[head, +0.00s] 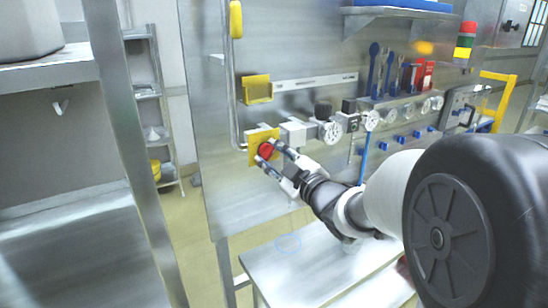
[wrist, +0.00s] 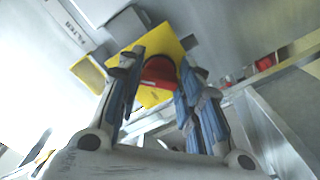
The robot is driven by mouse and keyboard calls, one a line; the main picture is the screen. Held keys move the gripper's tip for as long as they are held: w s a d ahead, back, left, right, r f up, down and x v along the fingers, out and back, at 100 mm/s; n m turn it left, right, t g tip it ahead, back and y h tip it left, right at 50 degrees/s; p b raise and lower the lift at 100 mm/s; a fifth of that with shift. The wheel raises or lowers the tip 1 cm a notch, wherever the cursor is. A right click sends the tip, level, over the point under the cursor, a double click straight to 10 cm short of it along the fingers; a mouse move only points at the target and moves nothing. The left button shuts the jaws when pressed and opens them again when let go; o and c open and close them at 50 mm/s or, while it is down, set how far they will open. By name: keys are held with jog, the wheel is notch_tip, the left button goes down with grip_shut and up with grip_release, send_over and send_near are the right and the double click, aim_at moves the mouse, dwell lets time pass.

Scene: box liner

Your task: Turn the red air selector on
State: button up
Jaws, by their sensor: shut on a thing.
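The red air selector (head: 265,150) is a round red knob on a yellow plate (head: 254,137), fixed to the upright steel panel in the head view. In the wrist view the red knob (wrist: 160,72) sits between my fingers, with the yellow plate (wrist: 170,42) behind it. My gripper (head: 269,155) reaches in from the right and is shut on the knob, one finger on each side. The fingers hide the knob's sides, and I cannot read any position mark on it.
A yellow bracket (head: 257,89) is mounted above the selector. A row of fittings and gauges (head: 331,132) runs right from it along the panel. A steel shelf (head: 285,250) stands below. The floor to the left of the panel is open.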

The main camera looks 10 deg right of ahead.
jog(key=o, duration=1.1)
jog(key=v, duration=1.2)
jog(key=shift+r, duration=0.1)
jog(key=s+d+f+m+g+h, duration=0.45)
jog(key=s+m+h, duration=0.3)
jog(key=m, duration=0.25)
jog(key=s+a+f+g, duration=0.2)
jog(key=s, duration=0.4)
jog(key=s+a+f+m+g+y, duration=0.1)
jog(key=s+a+f+g, duration=0.1)
jog(key=s, duration=0.4)
jog(key=s+a+f+m+g+y, duration=0.1)
jog(key=s+a+f+g, duration=0.2)
jog(key=s+a+g, duration=0.1)
jog(key=shift+s+a+f, duration=0.1)
jog(key=shift+s+a, duration=0.15)
jog(key=shift+s, duration=0.65)
